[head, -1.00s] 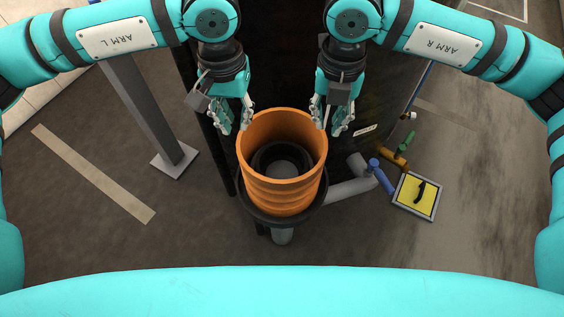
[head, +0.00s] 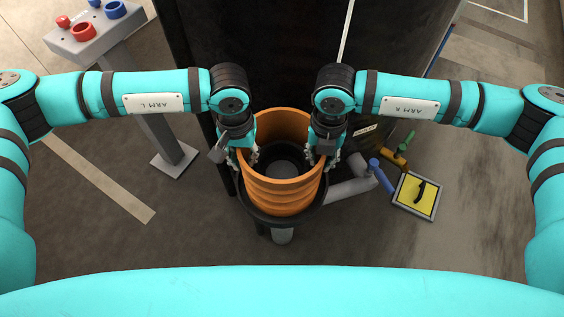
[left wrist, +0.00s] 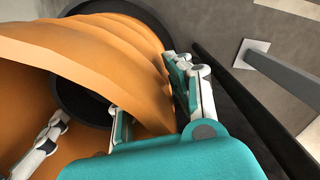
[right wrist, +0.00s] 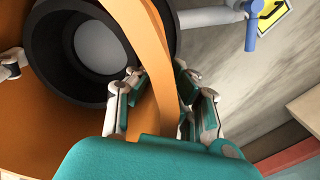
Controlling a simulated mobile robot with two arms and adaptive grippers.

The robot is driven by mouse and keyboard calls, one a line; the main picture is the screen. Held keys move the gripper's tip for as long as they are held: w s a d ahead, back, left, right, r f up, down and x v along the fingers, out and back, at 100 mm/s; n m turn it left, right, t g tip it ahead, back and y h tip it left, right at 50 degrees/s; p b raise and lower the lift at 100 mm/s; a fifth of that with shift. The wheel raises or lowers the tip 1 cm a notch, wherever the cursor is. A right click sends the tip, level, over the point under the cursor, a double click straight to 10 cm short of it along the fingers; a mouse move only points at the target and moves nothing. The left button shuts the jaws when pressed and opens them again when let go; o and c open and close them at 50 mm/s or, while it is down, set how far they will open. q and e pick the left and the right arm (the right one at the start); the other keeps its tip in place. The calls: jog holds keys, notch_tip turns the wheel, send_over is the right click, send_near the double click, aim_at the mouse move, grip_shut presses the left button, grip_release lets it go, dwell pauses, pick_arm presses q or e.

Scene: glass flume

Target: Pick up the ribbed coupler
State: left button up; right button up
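The ribbed coupler (head: 283,195) is a wide orange tube with a ribbed outside, standing upright with its lower end at a black round seat (head: 262,213). My left gripper (head: 246,157) is at its left rim. In the left wrist view the orange wall (left wrist: 110,50) passes between the spread fingers (left wrist: 150,105), one inside and one outside. My right gripper (head: 321,154) is likewise at the right rim. In the right wrist view its fingers (right wrist: 162,100) stand apart on both sides of the wall. Firm contact is not clear at either gripper.
A large black column (head: 290,60) stands right behind the coupler. A grey pipe (head: 350,190) with blue and orange valves lies to the right, near a yellow panel (head: 416,195). A grey stand (head: 95,30) with red and blue rings is at the upper left.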

pick_arm(q)
grip_shut()
pick_arm(e)
grip_shut()
pick_arm(q)
jog(key=shift+r, duration=0.2)
pick_arm(e)
jog(key=shift+r, duration=0.15)
